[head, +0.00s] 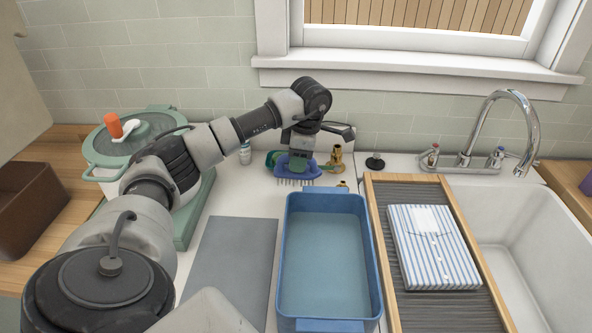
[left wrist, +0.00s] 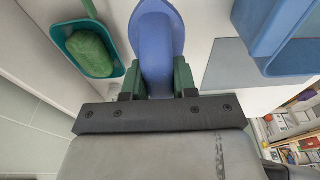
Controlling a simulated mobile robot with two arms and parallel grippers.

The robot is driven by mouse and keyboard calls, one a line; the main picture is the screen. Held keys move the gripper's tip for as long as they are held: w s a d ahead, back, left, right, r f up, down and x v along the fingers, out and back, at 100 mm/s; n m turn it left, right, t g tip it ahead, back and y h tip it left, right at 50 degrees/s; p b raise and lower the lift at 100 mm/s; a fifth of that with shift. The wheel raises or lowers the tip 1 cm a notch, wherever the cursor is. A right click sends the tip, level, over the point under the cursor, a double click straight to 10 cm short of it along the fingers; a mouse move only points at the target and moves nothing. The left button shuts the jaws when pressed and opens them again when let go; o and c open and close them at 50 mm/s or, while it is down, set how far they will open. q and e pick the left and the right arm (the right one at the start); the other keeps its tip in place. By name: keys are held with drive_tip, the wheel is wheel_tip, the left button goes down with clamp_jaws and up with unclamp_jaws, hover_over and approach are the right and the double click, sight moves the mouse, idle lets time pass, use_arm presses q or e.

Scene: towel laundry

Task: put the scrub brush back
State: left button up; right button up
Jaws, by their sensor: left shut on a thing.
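The scrub brush (head: 298,168) has a blue-purple body with pale bristles facing down. It is at the back of the counter, behind the blue basin. My left gripper (head: 297,150) reaches in from the left and is shut on the brush from above. In the left wrist view the brush (left wrist: 157,45) sticks out between the green fingers of the left gripper (left wrist: 157,82). I cannot tell whether the bristles touch the counter. My right gripper is not in view.
A teal dish (left wrist: 64,37) with a green soap or sponge (left wrist: 90,53) lies beside the brush. Brass fittings (head: 337,158) stand close on its right. A water-filled blue basin (head: 376,270), a grey mat (head: 228,265) and a wooden-edged rack (head: 385,262) with a striped towel (head: 432,245) are in front.

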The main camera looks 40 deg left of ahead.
sight(297, 174)
use_arm(q)
drive_tip(key=shift+s+f, duration=0.15)
drive_tip(key=shift+f, duration=0.2)
wheel_tip(297, 174, down, 4)
drive_tip(key=shift+a+r+p, duration=0.1)
drive_tip(key=shift+r+p, duration=0.1)
drive_tip(key=shift+p, duration=0.35)
drive_tip(key=shift+f, duration=0.1)
drive_tip(key=o, duration=0.9)
drive_tip(key=r, duration=0.3)
drive_tip(key=d+r+b, duration=0.1)
drive_tip(key=r, duration=0.3)
drive_tip(key=w+r, duration=0.1)
drive_tip(key=r, duration=0.2)
drive_tip(key=shift+w+d+r, duration=0.1)
drive_tip(key=shift+d+r, duration=0.05)
drive_tip(key=shift+r, duration=0.2)
drive_tip(key=shift+d+r, duration=0.1)
drive_tip(key=shift+r, duration=0.7)
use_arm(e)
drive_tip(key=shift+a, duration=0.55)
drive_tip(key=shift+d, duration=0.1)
